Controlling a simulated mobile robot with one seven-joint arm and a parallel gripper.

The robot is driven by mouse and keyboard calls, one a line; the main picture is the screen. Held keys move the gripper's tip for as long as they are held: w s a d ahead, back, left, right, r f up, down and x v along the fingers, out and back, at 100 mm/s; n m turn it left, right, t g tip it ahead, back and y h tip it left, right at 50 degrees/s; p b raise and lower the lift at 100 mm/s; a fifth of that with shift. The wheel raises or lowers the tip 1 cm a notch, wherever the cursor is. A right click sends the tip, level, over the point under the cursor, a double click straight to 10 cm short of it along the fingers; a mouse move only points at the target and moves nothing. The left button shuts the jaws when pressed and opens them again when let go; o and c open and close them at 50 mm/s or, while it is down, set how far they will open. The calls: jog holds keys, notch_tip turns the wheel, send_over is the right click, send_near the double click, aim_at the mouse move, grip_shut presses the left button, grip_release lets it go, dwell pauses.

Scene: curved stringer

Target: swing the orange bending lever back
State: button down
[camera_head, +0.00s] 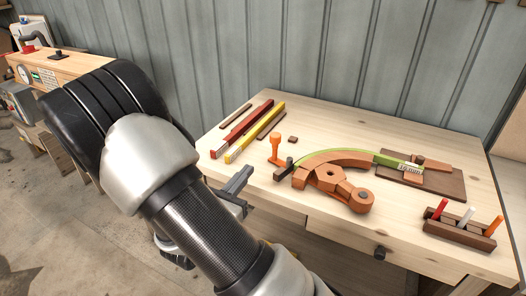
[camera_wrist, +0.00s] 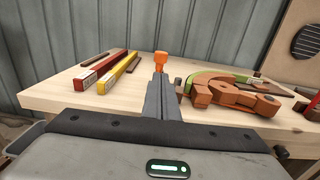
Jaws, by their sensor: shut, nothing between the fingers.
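The orange bending jig sits on the bench in the head view, with a curved former (camera_head: 338,157) and a lever-like arm (camera_head: 345,189) ending in a round boss. A green strip (camera_head: 376,156) follows the curve's outer side. An upright orange post with a wide top (camera_head: 276,141) stands to its left; I cannot tell whether it belongs to the lever. In the wrist view the post's top (camera_wrist: 161,58) shows just beyond my fingers, its lower part hidden. My gripper (camera_head: 245,172) is shut and empty at the bench's left front edge, apart from the jig; its fingers (camera_wrist: 160,72) point forward.
Red (camera_head: 247,129) and yellow (camera_head: 256,131) bars lie at the back left of the bench. A dark rack (camera_head: 458,232) with coloured markers stands at the front right. A grey corrugated wall (camera_head: 340,50) rises behind.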

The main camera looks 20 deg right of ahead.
aim_at(272, 141)
jog(key=b+x, duration=0.1)
jog(key=x, duration=1.2)
jog(key=shift+w+d, duration=0.1)
jog(key=shift+d, duration=0.1)
jog(key=shift+w+d, duration=0.15)
jog(key=shift+w, duration=0.05)
